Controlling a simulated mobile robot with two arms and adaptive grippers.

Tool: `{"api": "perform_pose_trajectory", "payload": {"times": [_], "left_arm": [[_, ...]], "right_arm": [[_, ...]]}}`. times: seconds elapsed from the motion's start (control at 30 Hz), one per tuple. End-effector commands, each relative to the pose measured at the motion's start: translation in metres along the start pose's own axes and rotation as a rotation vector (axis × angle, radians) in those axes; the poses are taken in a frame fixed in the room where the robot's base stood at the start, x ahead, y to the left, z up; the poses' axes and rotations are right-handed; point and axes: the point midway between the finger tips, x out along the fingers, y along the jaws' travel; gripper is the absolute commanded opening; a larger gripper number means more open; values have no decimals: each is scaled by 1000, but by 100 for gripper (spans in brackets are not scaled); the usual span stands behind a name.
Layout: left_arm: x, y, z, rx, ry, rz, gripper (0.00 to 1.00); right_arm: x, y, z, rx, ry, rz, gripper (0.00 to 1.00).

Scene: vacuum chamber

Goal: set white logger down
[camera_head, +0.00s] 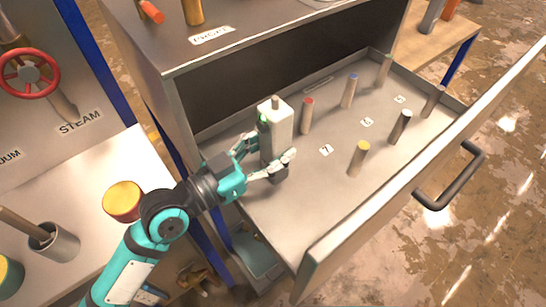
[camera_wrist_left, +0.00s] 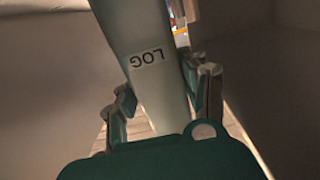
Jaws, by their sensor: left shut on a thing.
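The white logger (camera_head: 276,130) is an upright white block with a short knob on top, at the left end of the open drawer (camera_head: 315,190). My left gripper (camera_head: 268,152) is shut on it, with one finger on each side. In the left wrist view the logger (camera_wrist_left: 150,65) stands between the fingers (camera_wrist_left: 166,85) and shows an upside-down LOG label. I cannot tell whether its base touches the drawer floor. My right gripper is not in view.
Several upright pegs with coloured tops, such as a yellow-topped one (camera_head: 358,158), stand in the drawer to the right. The drawer front has a dark handle (camera_head: 450,178). The drawer floor at front centre is clear. The cabinet top (camera_head: 270,30) overhangs behind.

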Motion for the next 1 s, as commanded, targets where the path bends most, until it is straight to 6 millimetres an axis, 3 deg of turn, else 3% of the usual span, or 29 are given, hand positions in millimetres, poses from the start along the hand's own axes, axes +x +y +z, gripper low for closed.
{"api": "perform_pose_trajectory", "payload": {"times": [0.17,0.33,0.57,0.6,0.77,1.0], "left_arm": [[0,0,27,-3,-3,1,3],[0,0,29,0,1,-1,3],[0,0,32,0,0,0,3],[0,0,33,0,-2,0,45],[0,0,32,-1,-2,0,66],[0,0,32,-1,-2,0,66]], "right_arm": [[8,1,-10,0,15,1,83],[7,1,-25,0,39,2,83],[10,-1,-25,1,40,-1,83],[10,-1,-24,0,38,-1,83],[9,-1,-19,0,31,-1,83],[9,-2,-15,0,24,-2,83]]}}
